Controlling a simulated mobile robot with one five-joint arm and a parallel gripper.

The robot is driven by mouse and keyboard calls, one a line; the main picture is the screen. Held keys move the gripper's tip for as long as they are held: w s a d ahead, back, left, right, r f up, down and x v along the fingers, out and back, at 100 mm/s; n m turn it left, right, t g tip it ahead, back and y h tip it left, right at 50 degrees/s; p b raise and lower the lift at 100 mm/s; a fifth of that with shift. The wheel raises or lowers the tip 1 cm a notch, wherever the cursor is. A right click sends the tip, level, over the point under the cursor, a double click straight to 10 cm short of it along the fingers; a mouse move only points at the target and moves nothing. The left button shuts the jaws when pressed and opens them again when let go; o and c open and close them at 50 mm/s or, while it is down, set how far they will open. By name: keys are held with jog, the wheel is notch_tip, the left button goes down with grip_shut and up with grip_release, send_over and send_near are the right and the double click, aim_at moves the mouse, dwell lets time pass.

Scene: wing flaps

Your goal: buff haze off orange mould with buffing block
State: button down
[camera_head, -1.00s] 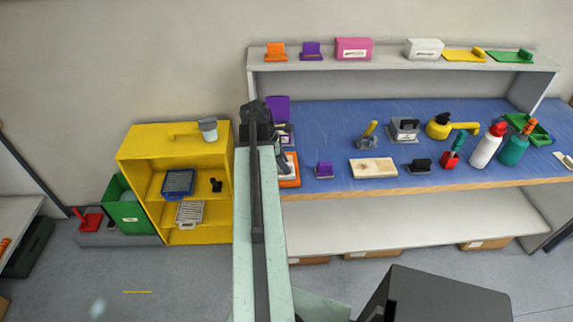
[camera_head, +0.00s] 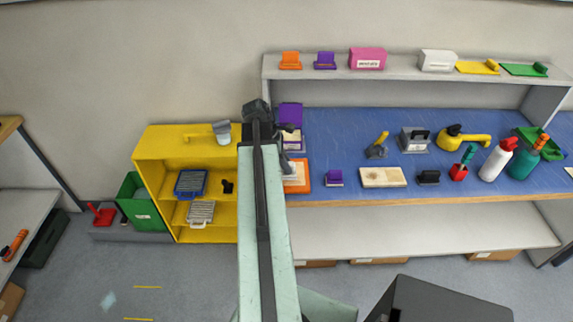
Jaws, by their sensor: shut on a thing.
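The orange mould (camera_head: 304,186) lies at the left end of the blue bench top, with a pale top face. My arm reaches up the picture and hides the mould's left side. My gripper (camera_head: 287,165) is mostly hidden behind the arm; a grey part of it shows over the mould. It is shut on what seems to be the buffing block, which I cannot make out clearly. Whether it touches the mould is unclear.
A purple mould (camera_head: 290,115) stands just behind. A purple block (camera_head: 334,179), a wooden board (camera_head: 383,177) and a black-handled block (camera_head: 429,178) lie to the right, with several tools and bottles beyond. A yellow cabinet (camera_head: 165,140) stands left of the arm.

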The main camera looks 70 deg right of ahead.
jog(key=shift+r+p, duration=0.75)
jog(key=shift+r, duration=0.45)
notch_tip(320, 180, up, 3)
jog(key=p, duration=0.3)
jog(key=shift+r, duration=0.1)
